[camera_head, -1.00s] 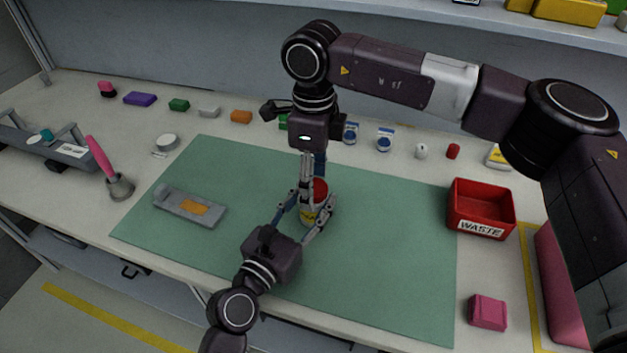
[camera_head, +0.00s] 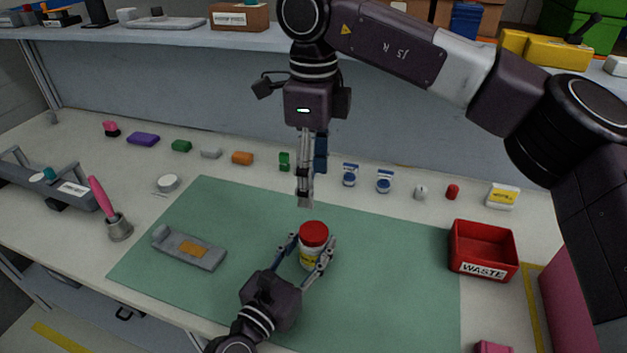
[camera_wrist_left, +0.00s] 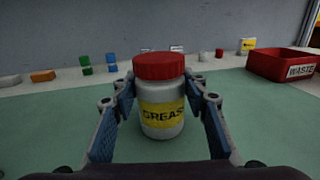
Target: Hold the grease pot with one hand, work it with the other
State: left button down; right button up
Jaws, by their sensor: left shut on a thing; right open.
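The grease pot (camera_head: 309,256) is white with a yellow label and a red lid (camera_head: 314,233). It stands upright on the green mat (camera_head: 390,265). In the left wrist view the pot (camera_wrist_left: 162,121) shows its GREASE label, with the red lid on top. My left gripper (camera_head: 311,262) is shut on the pot's body, one finger on each side. My right gripper (camera_head: 305,200) points down above and behind the pot, apart from the lid. It is open and empty, though its fingers look close together from this angle.
A grey tool with an orange patch (camera_head: 190,249) lies on the mat's left. A red WASTE bin (camera_head: 482,249) is at the right. Several small coloured items line the back. The mat right of the pot is clear.

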pick_arm(q)
jog(key=c, duration=1.1)
grip_release()
jog(key=v, duration=1.2)
